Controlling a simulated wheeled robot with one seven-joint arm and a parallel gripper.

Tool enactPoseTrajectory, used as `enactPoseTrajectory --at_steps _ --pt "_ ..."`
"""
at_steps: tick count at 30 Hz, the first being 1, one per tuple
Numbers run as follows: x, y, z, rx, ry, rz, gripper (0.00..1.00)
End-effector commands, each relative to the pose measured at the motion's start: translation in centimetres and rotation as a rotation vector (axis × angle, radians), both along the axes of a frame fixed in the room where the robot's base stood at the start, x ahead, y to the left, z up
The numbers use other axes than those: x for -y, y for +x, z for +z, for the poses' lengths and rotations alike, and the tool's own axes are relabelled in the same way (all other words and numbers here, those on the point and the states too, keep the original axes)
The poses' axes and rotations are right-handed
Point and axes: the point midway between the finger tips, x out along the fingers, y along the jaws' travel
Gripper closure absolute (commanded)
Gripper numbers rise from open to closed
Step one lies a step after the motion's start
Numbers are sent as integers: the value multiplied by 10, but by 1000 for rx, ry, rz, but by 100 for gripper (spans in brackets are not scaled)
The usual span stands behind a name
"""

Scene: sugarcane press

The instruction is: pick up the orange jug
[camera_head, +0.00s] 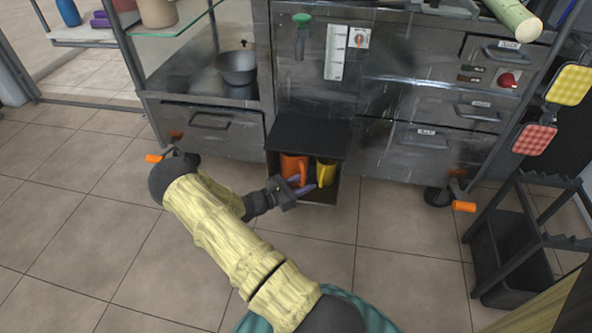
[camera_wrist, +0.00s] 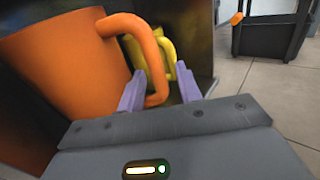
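The orange jug (camera_head: 291,166) stands in the dark open box at the bottom of the press cart. In the wrist view the orange jug (camera_wrist: 62,80) fills the left side, its handle (camera_wrist: 160,72) facing my gripper. My gripper (camera_wrist: 160,82) is open, its two purple fingers on either side of the handle. The left finger is between the handle and the jug's body; the right finger is outside the handle. Gaps seem to show between fingers and handle. In the head view my gripper (camera_head: 304,188) reaches into the box from the front.
A yellow jug (camera_head: 326,172) stands right of the orange one, close behind the right finger. The box (camera_head: 310,134) has a dark top and side walls around the jugs. A black rack (camera_head: 512,250) stands at right. The tiled floor in front is clear.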

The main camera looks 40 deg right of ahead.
Motion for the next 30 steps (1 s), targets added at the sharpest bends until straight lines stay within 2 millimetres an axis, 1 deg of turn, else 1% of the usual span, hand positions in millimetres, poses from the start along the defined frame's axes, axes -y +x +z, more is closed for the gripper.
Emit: enactPoseTrajectory --at_steps 11,12,17,18,26,30 --pt "-1 0 0 0 0 0 65" --pt "-1 0 0 0 0 0 67" --pt "-1 0 0 0 0 0 99" --pt "-1 0 0 0 0 0 100" --pt "-1 0 1 0 0 0 100" --pt "-1 0 5 0 0 1 100"
